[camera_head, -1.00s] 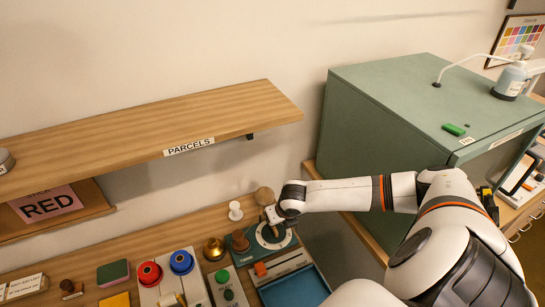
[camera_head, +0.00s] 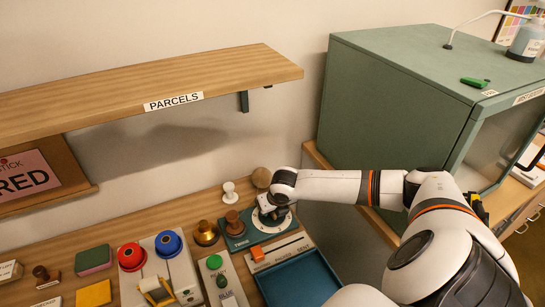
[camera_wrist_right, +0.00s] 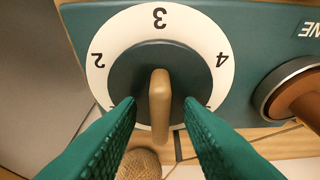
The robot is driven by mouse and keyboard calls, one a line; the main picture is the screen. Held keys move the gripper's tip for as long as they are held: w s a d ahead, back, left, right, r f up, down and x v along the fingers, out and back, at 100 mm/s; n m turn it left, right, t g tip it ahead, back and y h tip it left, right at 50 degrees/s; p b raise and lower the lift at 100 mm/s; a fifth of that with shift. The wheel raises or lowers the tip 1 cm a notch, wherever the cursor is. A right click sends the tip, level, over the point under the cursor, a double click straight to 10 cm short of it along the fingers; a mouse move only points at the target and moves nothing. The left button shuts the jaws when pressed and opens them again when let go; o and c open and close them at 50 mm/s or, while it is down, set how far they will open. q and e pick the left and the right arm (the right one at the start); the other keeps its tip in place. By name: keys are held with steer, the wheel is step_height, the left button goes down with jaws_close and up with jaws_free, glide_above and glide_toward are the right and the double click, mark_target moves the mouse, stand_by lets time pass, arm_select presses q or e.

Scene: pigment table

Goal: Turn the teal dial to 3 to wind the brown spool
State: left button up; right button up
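The teal dial unit (camera_head: 235,243) stands on the table below the shelf. Its white number ring shows 2, 3 and 4 in the wrist view (camera_wrist_right: 215,35); lower numerals are mostly hidden. A tan bar handle (camera_wrist_right: 160,100) stands on the dark dial centre, its length in line with the 3. I cannot tell which end is the pointer. My right gripper (camera_wrist_right: 158,108) is open, its green fingers on either side of the handle with gaps. The brown spool (camera_head: 235,222) sits left of the dial and shows partly in the wrist view (camera_wrist_right: 300,98). My left gripper is out of view.
A blue tray (camera_head: 300,285) and an orange-knobbed slider (camera_head: 257,254) lie in front of the dial. A brass knob (camera_head: 206,232), a white peg (camera_head: 229,190) and a round tan object (camera_head: 262,177) stand close by. A green cabinet (camera_head: 400,110) rises at right.

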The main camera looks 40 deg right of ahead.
steer(key=shift+c, duration=0.5)
jaws_close()
